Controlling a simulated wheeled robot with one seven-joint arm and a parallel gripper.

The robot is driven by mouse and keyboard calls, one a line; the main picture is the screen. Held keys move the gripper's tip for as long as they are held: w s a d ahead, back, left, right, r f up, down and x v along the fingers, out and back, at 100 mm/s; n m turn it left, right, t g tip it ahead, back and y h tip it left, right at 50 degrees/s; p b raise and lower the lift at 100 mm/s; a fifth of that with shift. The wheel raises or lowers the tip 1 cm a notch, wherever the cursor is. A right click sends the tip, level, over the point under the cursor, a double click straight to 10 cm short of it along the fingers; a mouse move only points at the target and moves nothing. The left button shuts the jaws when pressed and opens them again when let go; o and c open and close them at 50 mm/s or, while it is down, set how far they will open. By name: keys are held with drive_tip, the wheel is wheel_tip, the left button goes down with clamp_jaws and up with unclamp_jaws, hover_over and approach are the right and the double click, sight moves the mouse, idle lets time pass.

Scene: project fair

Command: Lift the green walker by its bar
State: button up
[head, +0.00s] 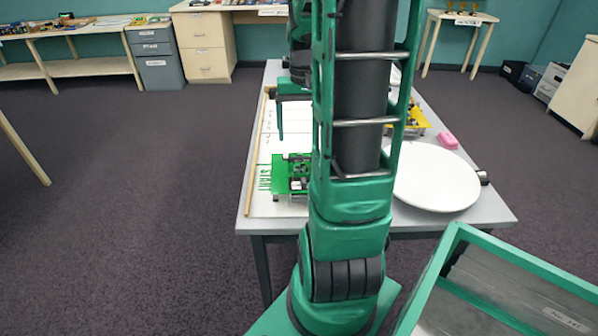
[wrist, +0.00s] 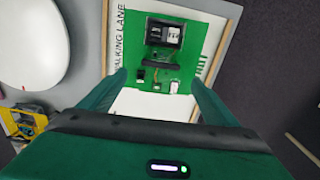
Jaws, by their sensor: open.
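The green walker (head: 281,174) stands at the START end of the white walking lane on the table, partly hidden behind my arm in the head view. In the wrist view the green walker (wrist: 186,60) shows from above as a flat green board with a black box and small parts. Its dark bar (wrist: 161,65) crosses the middle of the board. My gripper (wrist: 160,80) is open and empty, with its fingers spread to either side of the bar in the picture. In the head view one finger hangs above and behind the walker; the height gap is hard to tell.
The white walking lane (head: 264,145) has a wooden edge strip (head: 252,170) on its left. A round white disc (head: 437,180), a pink block (head: 447,140) and a yellow device (head: 416,122) are on the right of the grey table (head: 490,212). A green-framed box (head: 440,275) is at front right.

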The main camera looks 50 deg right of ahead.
sight(301, 160)
drive_tip(key=f, duration=0.5)
drive_tip(key=shift+w+d+f, duration=0.1)
drive_tip(key=shift+w+d, duration=0.05)
drive_tip(key=shift+d, duration=0.05)
drive_tip(key=shift+a+f, duration=0.15)
drive_tip(key=shift+f, duration=1.3)
drive_tip(key=shift+a+f, duration=0.15)
drive_tip(key=shift+f, duration=1.3)
drive_tip(key=c, duration=1.1)
drive_tip(key=shift+r, duration=0.1)
